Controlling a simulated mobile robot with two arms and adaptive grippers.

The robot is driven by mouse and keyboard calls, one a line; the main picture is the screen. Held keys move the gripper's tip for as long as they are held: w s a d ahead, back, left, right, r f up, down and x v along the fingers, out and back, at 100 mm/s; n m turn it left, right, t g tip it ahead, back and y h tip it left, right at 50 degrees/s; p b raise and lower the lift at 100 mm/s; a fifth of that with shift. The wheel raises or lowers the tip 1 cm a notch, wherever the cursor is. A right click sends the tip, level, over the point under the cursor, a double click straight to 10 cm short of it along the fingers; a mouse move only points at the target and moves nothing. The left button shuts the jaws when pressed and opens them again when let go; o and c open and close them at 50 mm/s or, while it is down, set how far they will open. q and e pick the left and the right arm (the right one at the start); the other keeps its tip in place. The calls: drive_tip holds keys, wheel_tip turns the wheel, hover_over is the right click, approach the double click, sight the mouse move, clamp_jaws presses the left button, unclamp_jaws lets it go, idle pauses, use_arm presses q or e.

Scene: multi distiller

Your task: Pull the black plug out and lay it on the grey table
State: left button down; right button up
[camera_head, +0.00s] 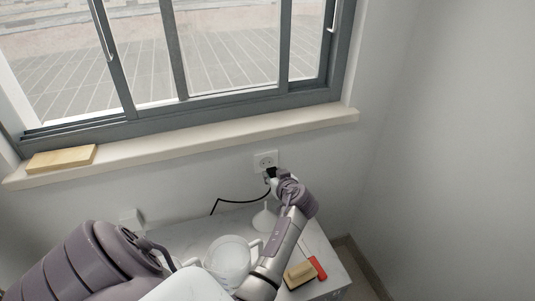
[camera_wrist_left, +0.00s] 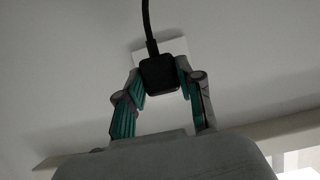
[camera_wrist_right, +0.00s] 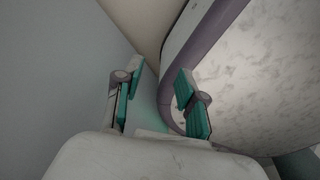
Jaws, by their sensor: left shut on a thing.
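The black plug (camera_wrist_left: 158,75) is between the two fingers of my left gripper (camera_head: 273,176), which is shut on it. It lies in front of the white wall socket (camera_head: 265,160), which also shows behind the plug in the left wrist view (camera_wrist_left: 177,48). I cannot tell how far the plug sits in the socket. A black cable (camera_head: 236,200) runs from the plug towards the table. The grey table (camera_head: 185,236) stands against the wall below. My right gripper (camera_wrist_right: 156,82) is open and empty in the right wrist view; it is not seen in the head view.
A white rounded vessel (camera_head: 228,256) stands on the table. A brush-like block (camera_head: 299,275) and a red item (camera_head: 318,267) lie at its right. A windowsill (camera_head: 200,137) with a wooden block (camera_head: 62,158) runs above.

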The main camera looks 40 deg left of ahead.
use_arm(q)
drive_tip(key=shift+s+d, duration=0.4)
drive_tip(key=shift+d, duration=0.4)
